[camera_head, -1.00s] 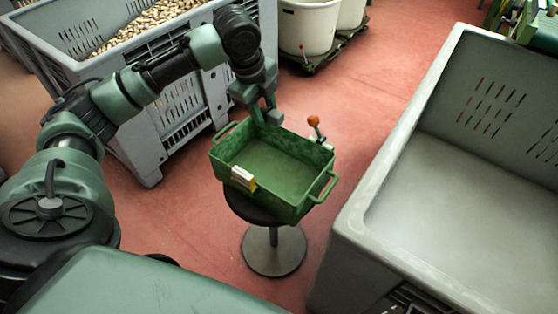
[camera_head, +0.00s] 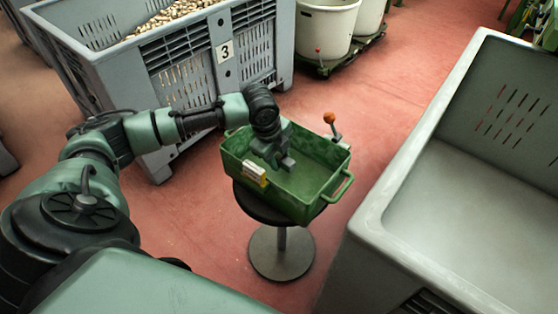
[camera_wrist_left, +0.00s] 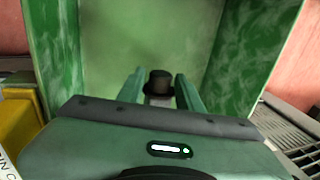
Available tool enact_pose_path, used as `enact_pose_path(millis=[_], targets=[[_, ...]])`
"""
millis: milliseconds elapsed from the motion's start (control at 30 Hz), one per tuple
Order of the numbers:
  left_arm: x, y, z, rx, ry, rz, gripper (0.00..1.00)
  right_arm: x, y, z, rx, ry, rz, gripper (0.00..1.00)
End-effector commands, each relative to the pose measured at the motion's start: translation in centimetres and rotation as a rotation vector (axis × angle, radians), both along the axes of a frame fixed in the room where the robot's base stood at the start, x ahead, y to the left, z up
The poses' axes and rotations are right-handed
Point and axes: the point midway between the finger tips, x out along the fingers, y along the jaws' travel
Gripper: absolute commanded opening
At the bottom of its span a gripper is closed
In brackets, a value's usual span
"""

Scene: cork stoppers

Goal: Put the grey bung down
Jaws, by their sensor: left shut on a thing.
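The grey bung (camera_wrist_left: 160,80) is a small dark stopper with a wider rim, seen between the two fingers in the left wrist view. My left gripper (camera_wrist_left: 160,92) is shut on it. In the head view the left gripper (camera_head: 284,164) is over the inside of the green tray (camera_head: 272,196), near its middle, and the bung is not clear there. The tray's green walls (camera_wrist_left: 55,50) show around the gripper in the left wrist view. I cannot tell whether the bung touches the tray floor. My right gripper is not in view.
The tray stands on a round dark stool (camera_head: 281,254). A yellow and white box (camera_head: 255,173) is at its left wall, and an orange-knobbed lever (camera_head: 330,118) at its far side. A large grey bin (camera_head: 375,215) stands right, and a crate of corks (camera_head: 150,70) behind.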

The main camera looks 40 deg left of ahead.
Motion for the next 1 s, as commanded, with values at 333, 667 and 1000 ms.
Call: enact_pose_path(millis=[333, 667, 1000], targets=[[0.0, 0.0, -0.6, 0.001, -0.001, -0.001, 0.00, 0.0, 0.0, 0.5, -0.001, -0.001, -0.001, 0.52], [0.0, 0.0, -1.2, 0.000, -0.001, -0.001, 0.00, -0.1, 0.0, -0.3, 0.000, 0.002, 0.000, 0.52], [0.0, 0.0, -1.8, 0.000, -0.001, -0.001, 0.00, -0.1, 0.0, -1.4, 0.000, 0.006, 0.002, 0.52]])
